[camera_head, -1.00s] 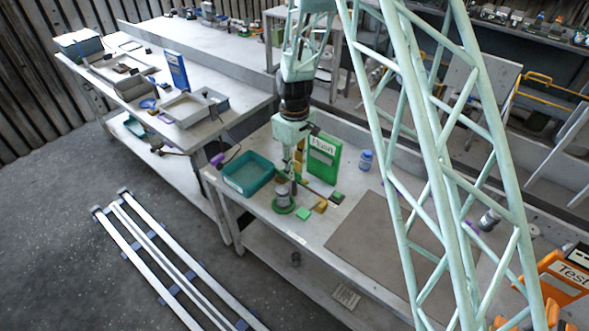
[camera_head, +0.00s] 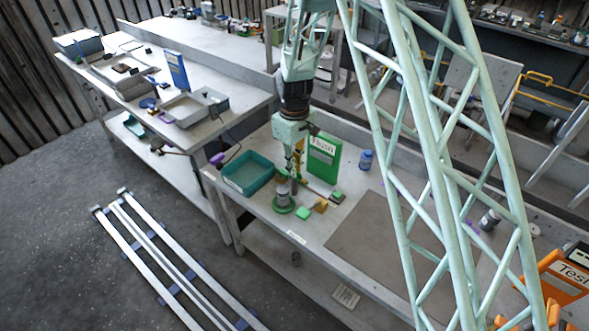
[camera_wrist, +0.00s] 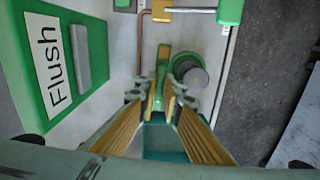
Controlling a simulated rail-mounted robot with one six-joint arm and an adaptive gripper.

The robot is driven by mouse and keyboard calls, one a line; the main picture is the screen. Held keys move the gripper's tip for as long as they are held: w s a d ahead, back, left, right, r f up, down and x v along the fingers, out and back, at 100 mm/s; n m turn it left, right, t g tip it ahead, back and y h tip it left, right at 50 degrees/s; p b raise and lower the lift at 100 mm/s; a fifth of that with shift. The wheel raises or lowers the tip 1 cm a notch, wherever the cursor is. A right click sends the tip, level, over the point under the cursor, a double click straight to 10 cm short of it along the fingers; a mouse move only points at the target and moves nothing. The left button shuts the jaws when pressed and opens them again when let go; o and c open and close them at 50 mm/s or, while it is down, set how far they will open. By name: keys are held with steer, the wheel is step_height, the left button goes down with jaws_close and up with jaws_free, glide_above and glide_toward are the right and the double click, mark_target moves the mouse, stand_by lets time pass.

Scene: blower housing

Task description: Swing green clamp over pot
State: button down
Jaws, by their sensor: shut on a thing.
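The pot (camera_wrist: 196,81) is a grey cylinder on a round green base, right of my gripper's fingertips in the wrist view. In the head view the pot (camera_head: 283,195) stands upright on the near bench. The green clamp (camera_wrist: 161,68) is a narrow green bar beside the pot, on its left in the wrist view. My gripper (camera_wrist: 164,104) has yellow-lined fingers closed in on the clamp's near end. My gripper (camera_head: 296,172) reaches down just behind the pot in the head view. The fingers hide part of the clamp.
A green Flush board (camera_wrist: 68,60) stands left of the fingers in the wrist view. A teal bin (camera_head: 248,173) is left of the pot. A green block (camera_head: 303,213) and a yellow block (camera_head: 320,206) lie to its right. A grey mat (camera_head: 380,250) is farther right.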

steer(key=shift+m, duration=0.3)
steer(key=m+b, duration=0.1)
steer(key=m, duration=0.2)
steer(key=shift+m+b, duration=0.4)
steer(key=m+b, duration=0.1)
steer(key=m, duration=0.2)
steer(key=shift+m, duration=0.4)
steer(key=m+b, duration=0.1)
steer(key=m, duration=0.3)
steer(key=shift+m, duration=0.3)
steer(key=shift+m+b, duration=0.5)
steer(key=shift+m, duration=1.6)
steer(key=c, duration=2.8)
jaws_free()
